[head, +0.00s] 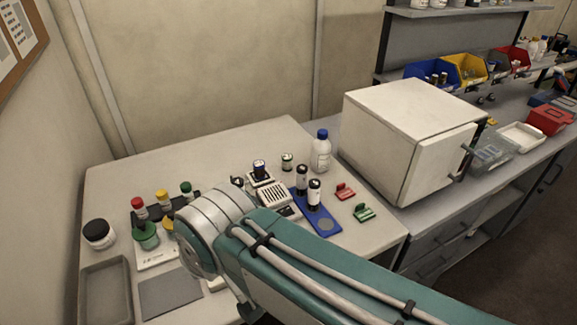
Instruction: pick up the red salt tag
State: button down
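The red salt tag (345,191) lies on the light table, near its right side. It is a small red piece with a raised part. A similar green tag (363,212) lies just in front of it, apart from it. My teal and grey arm crosses the lower middle of the head view, in front of and to the left of the tags. My gripper does not show. Nothing is seen touching the red tag.
A blue tray (325,222) with dark, white-capped vials stands left of the tags. A blue-capped bottle (321,152) stands behind. A white boxy oven (405,140) is to the right. Jars and coloured-capped bottles stand at left. The table's edge is just right of the tags.

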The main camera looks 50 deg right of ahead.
aim_at(344, 193)
jog(key=z, duration=2.05)
